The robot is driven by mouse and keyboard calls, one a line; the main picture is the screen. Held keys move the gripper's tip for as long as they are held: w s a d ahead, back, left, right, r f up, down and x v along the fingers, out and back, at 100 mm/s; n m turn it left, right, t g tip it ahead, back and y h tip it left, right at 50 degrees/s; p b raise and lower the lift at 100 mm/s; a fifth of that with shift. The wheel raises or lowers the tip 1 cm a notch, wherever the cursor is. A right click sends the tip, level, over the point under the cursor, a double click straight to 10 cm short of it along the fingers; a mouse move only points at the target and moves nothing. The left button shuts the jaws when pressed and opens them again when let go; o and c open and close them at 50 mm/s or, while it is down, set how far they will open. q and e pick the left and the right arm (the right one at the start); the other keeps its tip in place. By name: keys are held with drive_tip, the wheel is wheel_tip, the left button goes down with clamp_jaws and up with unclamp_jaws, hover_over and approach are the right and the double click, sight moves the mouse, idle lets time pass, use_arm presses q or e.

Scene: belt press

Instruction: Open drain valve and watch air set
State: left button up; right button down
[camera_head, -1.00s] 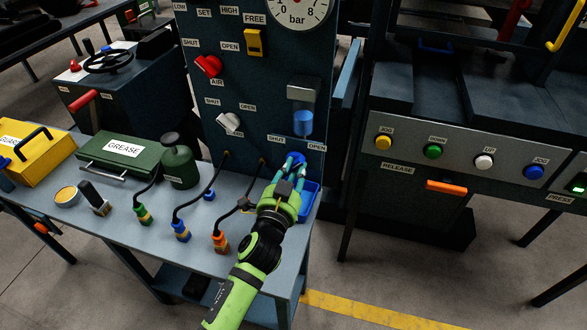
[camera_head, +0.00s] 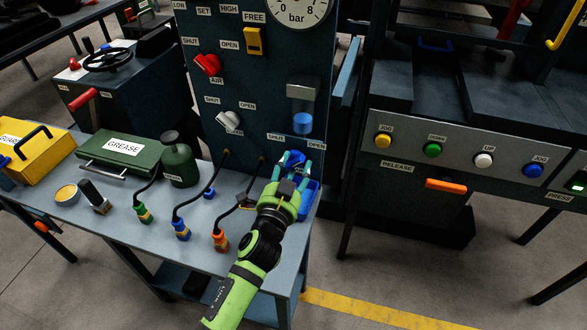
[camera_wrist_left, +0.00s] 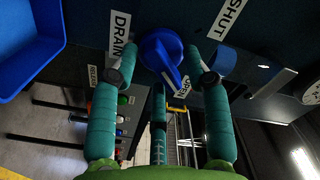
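The blue drain knob (camera_head: 292,159) sits low on the dark panel, and in the left wrist view the knob (camera_wrist_left: 160,55) has its grip pointing toward the OPEN label (camera_wrist_left: 194,84). My left gripper (camera_head: 293,170) is open, with one finger on each side of the knob; whether a finger touches it I cannot tell. The clear bowl (camera_head: 303,107) above holds blue liquid (camera_head: 303,124) in its lower part. The pressure gauge (camera_head: 299,10) is cut off at the top, and its needle is not clear. My right gripper is out of view.
The red air knob (camera_head: 208,65), white knob (camera_head: 228,119) and yellow switch (camera_head: 253,41) sit higher on the panel. A blue tray (camera_head: 310,197) lies close beside my left gripper.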

use_arm(q)
drive_tip(key=v, duration=1.2)
idle(0.4)
